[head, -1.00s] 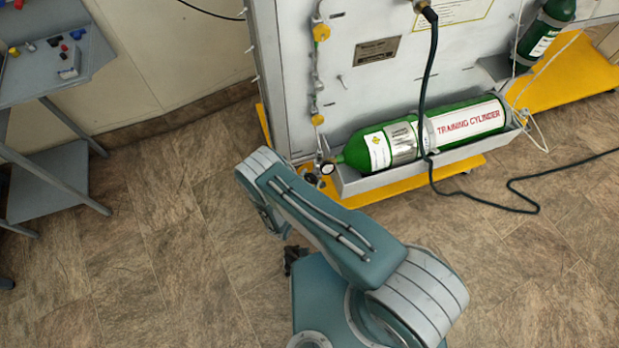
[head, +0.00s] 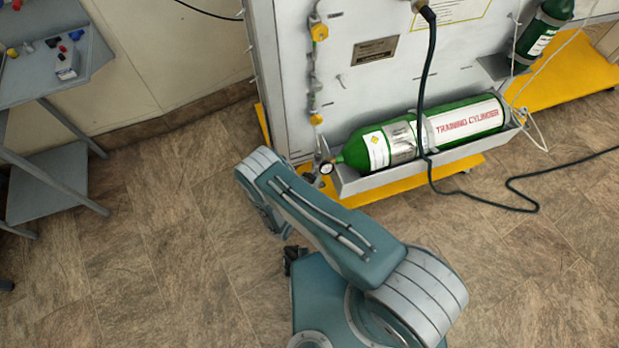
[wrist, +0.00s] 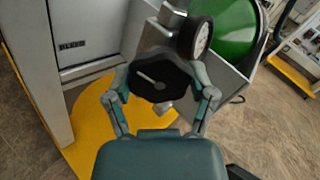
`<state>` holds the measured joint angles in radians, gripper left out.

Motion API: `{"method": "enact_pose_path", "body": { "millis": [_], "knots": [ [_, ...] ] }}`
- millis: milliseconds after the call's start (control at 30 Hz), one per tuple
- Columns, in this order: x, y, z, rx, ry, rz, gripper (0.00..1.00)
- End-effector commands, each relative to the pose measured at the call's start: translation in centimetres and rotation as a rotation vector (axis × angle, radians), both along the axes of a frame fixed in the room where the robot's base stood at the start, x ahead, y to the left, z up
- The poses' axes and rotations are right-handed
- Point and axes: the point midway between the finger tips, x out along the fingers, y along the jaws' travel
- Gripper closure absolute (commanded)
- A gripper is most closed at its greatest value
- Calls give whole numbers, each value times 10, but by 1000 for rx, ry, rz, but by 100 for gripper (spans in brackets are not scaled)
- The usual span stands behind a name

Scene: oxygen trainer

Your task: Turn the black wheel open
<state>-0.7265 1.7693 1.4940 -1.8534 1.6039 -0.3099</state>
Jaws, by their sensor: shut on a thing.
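The black wheel (wrist: 158,77) is a lobed knob with a pale pointer mark on its face, in the middle of the wrist view. My gripper (wrist: 162,84) is shut on it, with one finger on its left side and one on its right. A round gauge (wrist: 201,40) sits just behind and to the right of the wheel; it also shows in the head view (head: 327,168). The green cylinder (head: 430,135) lies in its tray to the right of the gauge. In the head view my arm hides the gripper, and I cannot make out the wheel there.
The grey panel (head: 350,85) stands on a yellow base (head: 405,182). A black hose (head: 428,80) hangs down in front of the cylinder and runs across the floor to the right. A grey bench (head: 80,75) with small parts stands at the left. The floor between is clear.

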Motion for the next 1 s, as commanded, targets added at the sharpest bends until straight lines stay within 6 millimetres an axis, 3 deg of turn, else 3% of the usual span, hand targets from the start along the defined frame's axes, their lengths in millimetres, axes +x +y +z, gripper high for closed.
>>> {"method": "enact_pose_path", "body": {
  "millis": [1000],
  "knots": [
    [3,5,1,-812,505,10,76]
  ]
}}
